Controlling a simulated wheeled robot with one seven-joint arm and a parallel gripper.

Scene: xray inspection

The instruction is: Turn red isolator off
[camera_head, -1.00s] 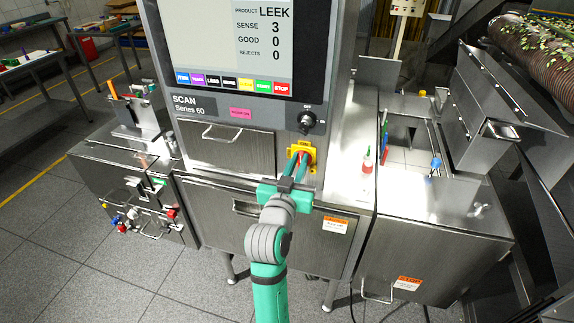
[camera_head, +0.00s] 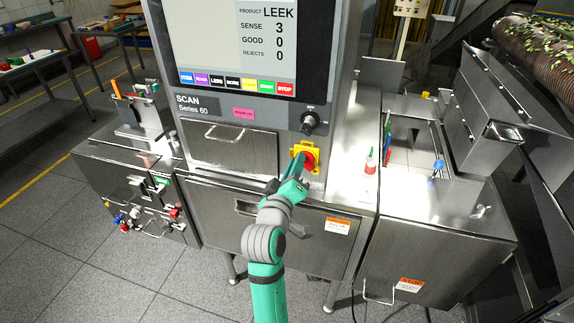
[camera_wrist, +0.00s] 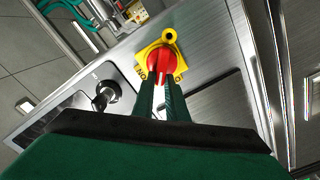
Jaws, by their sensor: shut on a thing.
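The red isolator (camera_head: 308,157) is a red rotary handle on a yellow plate (camera_head: 316,168), fixed to the front of the steel scanner cabinet. In the wrist view the red handle (camera_wrist: 161,66) sits on the yellow plate (camera_wrist: 170,37), with lettering partly visible beside it. My green gripper (camera_head: 299,170) reaches up to the handle from below. In the wrist view its two fingers (camera_wrist: 160,88) are shut on the red handle, one on each side. The fingers hide the lower part of the handle and plate.
A black rotary switch (camera_head: 309,122) sits just above the isolator; it also shows in the wrist view (camera_wrist: 105,95). A steel drawer (camera_head: 232,150) is to the left. A red-and-white bottle (camera_head: 369,166) stands on the steel surface at right.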

